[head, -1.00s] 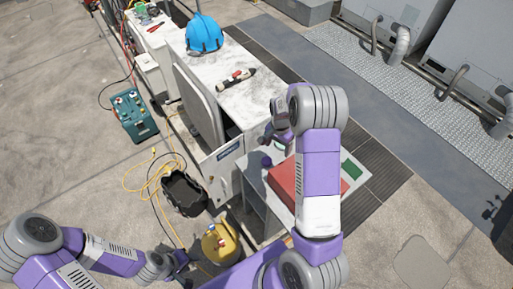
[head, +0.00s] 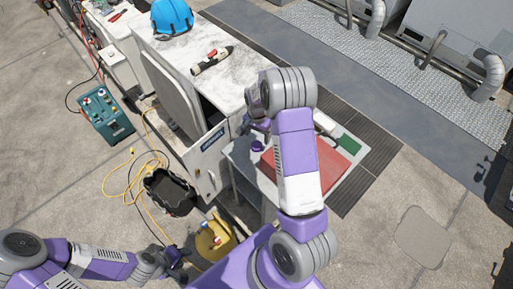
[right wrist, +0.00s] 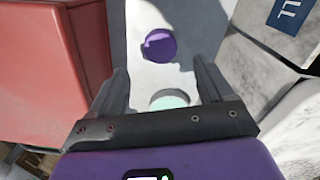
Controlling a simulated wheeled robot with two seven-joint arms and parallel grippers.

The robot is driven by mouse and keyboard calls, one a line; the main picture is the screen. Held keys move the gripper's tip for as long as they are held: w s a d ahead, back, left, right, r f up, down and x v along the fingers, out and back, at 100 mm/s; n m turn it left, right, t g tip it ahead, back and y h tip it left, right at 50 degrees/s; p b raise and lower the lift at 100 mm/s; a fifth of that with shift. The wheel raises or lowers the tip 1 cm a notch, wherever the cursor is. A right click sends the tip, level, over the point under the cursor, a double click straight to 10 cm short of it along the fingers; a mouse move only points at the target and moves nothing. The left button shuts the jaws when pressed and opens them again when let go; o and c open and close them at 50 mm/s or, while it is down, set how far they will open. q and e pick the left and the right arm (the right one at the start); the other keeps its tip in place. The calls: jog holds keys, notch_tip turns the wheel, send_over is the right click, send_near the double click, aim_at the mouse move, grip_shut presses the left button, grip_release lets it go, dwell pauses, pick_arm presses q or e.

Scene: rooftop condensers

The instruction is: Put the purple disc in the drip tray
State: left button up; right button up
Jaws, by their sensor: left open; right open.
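The purple disc (right wrist: 160,45) lies on a pale grey surface in the right wrist view, ahead of and between the open fingers of my right gripper (right wrist: 160,88). It also shows small in the head view (head: 257,146), just below my right gripper (head: 257,127). The disc is apart from the fingers. A pale green round thing (right wrist: 168,101) lies nearer, partly hidden by the gripper body. My left gripper (head: 177,258) is open, low in the head view near the yellow container. I cannot make out the drip tray for sure.
A red box (head: 325,165) stands beside the disc on the small table and rises close to my right gripper's left finger in the wrist view. A white cabinet (head: 185,70) stands on the other side. A black bag (head: 170,190) and yellow container (head: 214,240) sit on the floor.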

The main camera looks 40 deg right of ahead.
aim_at(256, 145)
jog(key=f, duration=0.4)
jog(key=shift+s+a+f, duration=0.15)
jog(key=shift+a+f, duration=0.25)
jog(key=shift+f, duration=0.55)
jog(key=shift+r, duration=0.1)
jog(key=c, duration=1.2)
